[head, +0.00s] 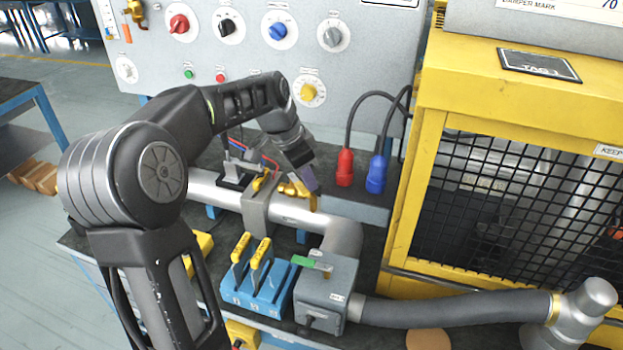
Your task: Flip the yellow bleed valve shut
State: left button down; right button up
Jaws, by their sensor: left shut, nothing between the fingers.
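A grey pipe (296,216) runs along the bench with a clamp-like grey block (257,208) around it. Small yellow brass-coloured valve parts (289,188) sit on top of the pipe; I take these to be the bleed valve. Another small yellow part shows just left of them, by the block. My left gripper (309,182) comes down from the upper left, shut and empty, with its fingertips right beside the valve parts. The gripper partly covers the valve, so I cannot tell its lever angle or whether they touch. My right gripper is not in view.
A grey panel (160,75) with coloured knobs stands behind. Red (345,168) and blue (376,174) plugs stand right of the gripper. A blue rack (257,288) with yellow-handled tools and a grey box (325,289) with a hose are in front. A yellow mesh cage (408,190) bounds the right.

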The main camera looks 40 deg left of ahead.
aim_at(300, 190)
pick_arm(q)
jog(key=shift+s+a+f+m+b, duration=0.1)
jog(key=shift+s+a+m+b, duration=0.15)
jog(key=shift+s+m, duration=0.45)
jog(key=shift+s+a+m+b, duration=0.3)
jog(key=shift+s+a+b, duration=0.1)
jog(key=shift+s+b, duration=0.3)
jog(key=shift+w+a, duration=0.1)
jog(key=shift+w, duration=0.1)
jog(key=shift+w+a+p, duration=0.35)
jog(key=shift+w+p, duration=0.15)
jog(key=shift+w, duration=0.05)
jog(key=shift+d, duration=0.1)
